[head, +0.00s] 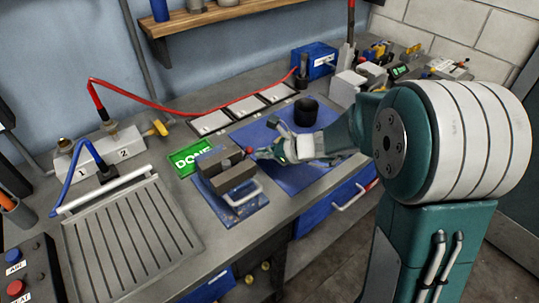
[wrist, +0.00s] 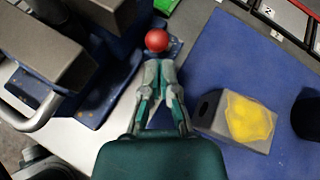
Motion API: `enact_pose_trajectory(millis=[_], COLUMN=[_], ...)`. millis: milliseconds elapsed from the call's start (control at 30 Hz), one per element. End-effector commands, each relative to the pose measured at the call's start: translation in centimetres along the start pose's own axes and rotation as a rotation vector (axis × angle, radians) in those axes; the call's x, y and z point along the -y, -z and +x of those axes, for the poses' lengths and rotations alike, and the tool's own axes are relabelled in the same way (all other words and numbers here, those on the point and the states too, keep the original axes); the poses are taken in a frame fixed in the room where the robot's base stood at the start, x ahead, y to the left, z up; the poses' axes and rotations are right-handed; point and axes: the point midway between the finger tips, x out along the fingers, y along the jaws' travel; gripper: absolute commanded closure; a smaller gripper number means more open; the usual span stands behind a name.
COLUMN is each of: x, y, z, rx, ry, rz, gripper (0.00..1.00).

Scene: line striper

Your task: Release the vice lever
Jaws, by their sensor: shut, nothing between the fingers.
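The vice (head: 231,174) stands on a blue base on the bench, with grey jaws and a silver bar handle at its front. It fills the upper left of the wrist view (wrist: 88,62). A red ball knob (head: 249,150), seemingly the end of the vice lever, is at its right side; it also shows in the wrist view (wrist: 157,40). The lever's shaft is not clearly visible. My gripper (head: 259,154) is shut and empty, its fingertips (wrist: 160,64) just short of the red knob in the wrist view. I cannot tell whether they touch it.
A blue mat (head: 258,135) spreads to the right, with a black cup (head: 305,112) and a grey block with a yellow patch (wrist: 240,116). A ribbed tray (head: 130,242) and a numbered valve block (head: 85,158) are at left.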

Motion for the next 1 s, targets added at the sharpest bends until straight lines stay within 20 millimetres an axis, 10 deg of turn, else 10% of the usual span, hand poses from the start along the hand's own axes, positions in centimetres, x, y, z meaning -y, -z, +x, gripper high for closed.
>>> enact_pose_trajectory(millis=[1000], x=[0.44], y=[-0.92], z=[0.31], rx=[-0.091], ry=[-0.043], rz=[0.039], gripper=[1.00])
